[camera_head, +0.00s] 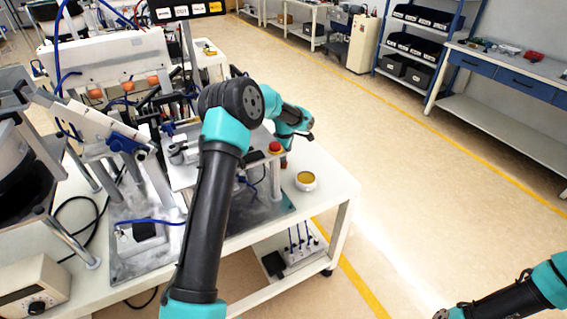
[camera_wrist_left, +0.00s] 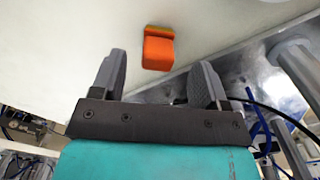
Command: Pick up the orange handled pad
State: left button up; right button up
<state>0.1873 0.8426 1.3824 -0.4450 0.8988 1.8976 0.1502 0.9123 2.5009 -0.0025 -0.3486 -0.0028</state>
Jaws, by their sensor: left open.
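The orange handled pad (camera_wrist_left: 158,50) shows in the left wrist view as a small orange block with a darker orange strip along its top edge. It lies on the white table top, between and a little beyond my left fingertips. My left gripper (camera_wrist_left: 160,62) is open, one grey finger on each side, and nothing is between the fingers' inner faces that I can see touching. In the head view my left wrist reaches over the table, and its fingers are hard to make out.
A red button (camera_head: 275,147) is beside my left wrist. Metal feeder equipment (camera_head: 115,130) fills the table's left. A metal plate (camera_wrist_left: 255,75) lies right of the pad.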

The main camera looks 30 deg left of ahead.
pick_arm(q)
jog(key=shift+w+d+f, duration=0.1)
jog(key=shift+f, duration=2.5)
jog(key=shift+c, duration=0.5)
jog(key=c, duration=1)
notch_tip(320, 180, up, 10)
jog(key=shift+r, duration=0.1)
jog(key=o, duration=0.4)
jog(key=shift+c, duration=1.1)
